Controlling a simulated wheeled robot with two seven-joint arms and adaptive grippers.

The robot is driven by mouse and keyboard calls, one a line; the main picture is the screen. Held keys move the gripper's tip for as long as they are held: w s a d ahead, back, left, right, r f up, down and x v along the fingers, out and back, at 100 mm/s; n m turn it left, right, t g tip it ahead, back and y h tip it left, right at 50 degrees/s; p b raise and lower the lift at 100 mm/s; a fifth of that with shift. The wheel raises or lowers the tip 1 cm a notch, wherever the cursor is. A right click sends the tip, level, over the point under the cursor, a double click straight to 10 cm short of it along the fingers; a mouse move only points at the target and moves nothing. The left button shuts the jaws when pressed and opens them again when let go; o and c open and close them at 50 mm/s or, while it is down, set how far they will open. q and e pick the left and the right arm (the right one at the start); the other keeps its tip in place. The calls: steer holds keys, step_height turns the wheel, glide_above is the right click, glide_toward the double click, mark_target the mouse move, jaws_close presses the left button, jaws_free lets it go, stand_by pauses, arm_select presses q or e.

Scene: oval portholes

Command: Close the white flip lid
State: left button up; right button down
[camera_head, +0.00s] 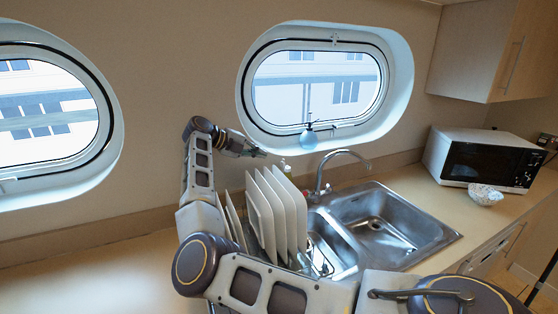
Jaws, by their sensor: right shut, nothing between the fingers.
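My right gripper (260,153) is shut and empty, in front of the wall just left of the right porthole's lower edge. Its arm comes from the lower right, bends at the left and reaches up behind the dish rack. A small whitish bottle (286,167) stands behind the plates, a little below and right of the fingertips; its top is too small to make out, and its lower part is hidden. I cannot make out a white flip lid for certain. My left gripper is not in view.
White plates (264,214) stand upright in a rack left of the steel sink (384,224). A faucet (323,178) rises behind the sink. A microwave (484,159) and a bowl (485,194) are at the right.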

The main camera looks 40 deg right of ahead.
steer(key=shift+a+f+y, duration=0.2)
steer(key=shift+y, duration=0.1)
steer(key=shift+f, duration=0.1)
steer(key=p+x, duration=0.2)
steer(key=x, duration=0.8)
stand_by(0.3)
steer(key=shift+d+r, duration=0.2)
steer(key=shift+r, duration=0.05)
